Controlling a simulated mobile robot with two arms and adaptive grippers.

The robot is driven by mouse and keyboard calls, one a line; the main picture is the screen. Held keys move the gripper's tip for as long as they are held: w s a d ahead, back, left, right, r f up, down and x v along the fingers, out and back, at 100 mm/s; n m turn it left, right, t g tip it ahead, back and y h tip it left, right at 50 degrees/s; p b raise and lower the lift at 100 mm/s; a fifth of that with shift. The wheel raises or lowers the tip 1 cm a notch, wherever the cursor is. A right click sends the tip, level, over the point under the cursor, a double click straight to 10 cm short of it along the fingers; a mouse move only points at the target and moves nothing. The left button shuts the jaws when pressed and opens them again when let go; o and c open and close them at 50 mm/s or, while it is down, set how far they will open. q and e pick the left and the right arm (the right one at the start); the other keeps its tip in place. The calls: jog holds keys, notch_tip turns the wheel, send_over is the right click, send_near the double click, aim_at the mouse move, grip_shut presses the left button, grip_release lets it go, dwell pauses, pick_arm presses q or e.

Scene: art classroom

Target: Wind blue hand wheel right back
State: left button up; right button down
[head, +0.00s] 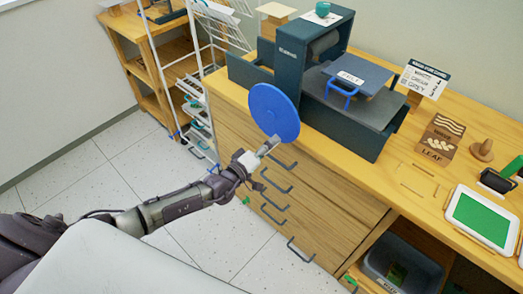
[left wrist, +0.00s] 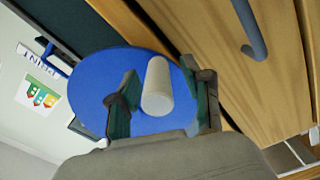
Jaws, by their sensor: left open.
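The blue hand wheel (head: 273,112) is a flat disc on the left side of a dark printing press (head: 303,62). In the left wrist view the blue disc (left wrist: 85,90) fills the middle, with a pale cylindrical handle (left wrist: 158,88) sticking out of it towards the camera. My left gripper (head: 270,146) is at the lower edge of the wheel. In the left wrist view its two fingers (left wrist: 160,84) stand open on either side of the handle. I cannot tell whether either finger touches it. My right gripper is not in view.
The press stands on a wooden counter (head: 440,130) above drawers with dark pull handles (head: 275,181). A drying rack (head: 195,100) stands to the left. The floor at left is clear.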

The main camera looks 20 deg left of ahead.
pick_arm(q)
jog(key=v, duration=1.1)
jog(key=shift+s+a, duration=0.15)
jog(key=shift+s, duration=0.2)
